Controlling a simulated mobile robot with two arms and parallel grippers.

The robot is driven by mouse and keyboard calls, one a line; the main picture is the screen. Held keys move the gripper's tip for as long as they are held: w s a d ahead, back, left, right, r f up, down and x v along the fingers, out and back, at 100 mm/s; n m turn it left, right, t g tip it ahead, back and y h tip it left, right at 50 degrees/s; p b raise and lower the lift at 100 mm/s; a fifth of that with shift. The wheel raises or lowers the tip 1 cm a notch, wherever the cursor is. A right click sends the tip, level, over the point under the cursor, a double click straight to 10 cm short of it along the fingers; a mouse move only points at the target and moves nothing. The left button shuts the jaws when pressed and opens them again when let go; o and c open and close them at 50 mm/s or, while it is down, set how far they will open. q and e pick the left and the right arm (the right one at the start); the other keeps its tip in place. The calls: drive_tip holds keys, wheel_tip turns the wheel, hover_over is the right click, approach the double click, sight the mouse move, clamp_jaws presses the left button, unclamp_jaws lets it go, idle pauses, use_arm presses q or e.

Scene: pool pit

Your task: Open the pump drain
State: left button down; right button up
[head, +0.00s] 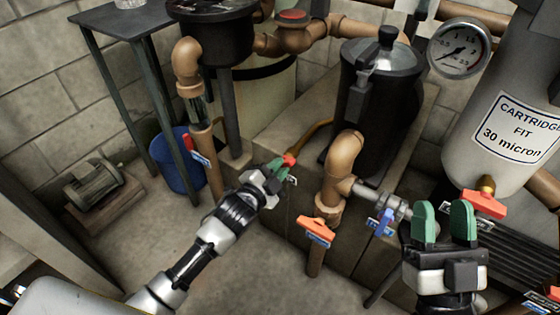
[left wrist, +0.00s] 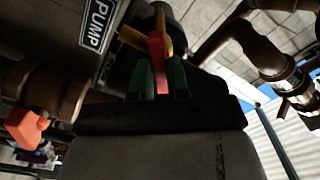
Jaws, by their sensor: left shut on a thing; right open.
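My left gripper (head: 283,168) is shut on a red valve handle (head: 290,159) low at the front of the block that carries the black pump. A brass-coloured pipe (head: 318,129) runs near the handle. In the left wrist view the red handle (left wrist: 157,55) stands between the green fingertips, beside a dark body with a PUMP label (left wrist: 98,22). The valve body is mostly hidden by the gripper. My right gripper (head: 443,222) is open and empty at the lower right, its green fingers pointing up.
An orange handle (head: 316,230) and a blue handle (head: 382,222) sit on the pipes right of my left gripper. Another orange handle (head: 484,204) is under the cartridge tank (head: 500,60). A blue bucket (head: 178,165) stands by the table (head: 125,22).

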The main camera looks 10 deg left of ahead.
use_arm(q)
drive_tip(key=shift+n+p, duration=2.4)
drive_tip(key=shift+n, duration=3.1)
use_arm(e)
wheel_tip(320, 180, down, 14)
drive_tip(key=d+g+h, duration=0.2)
drive_tip(key=g+h, duration=0.2)
drive_tip(key=g, duration=0.9)
drive_tip(key=shift+s+d+m, duration=0.3)
drive_tip(key=shift+d, duration=0.1)
use_arm(q)
drive_tip(key=c, duration=1)
unclamp_jaws()
drive_tip(key=p+v, duration=0.4)
drive_tip(key=v, duration=0.3)
use_arm(e)
drive_tip(key=s+d+f+g+h, duration=0.2)
drive_tip(key=s+d+f+g, duration=0.1)
drive_tip(key=s+g, duration=0.5)
drive_tip(key=shift+s+d+f, duration=0.15)
drive_tip(key=shift+s+d, duration=0.1)
drive_tip(key=shift+s, duration=0.75)
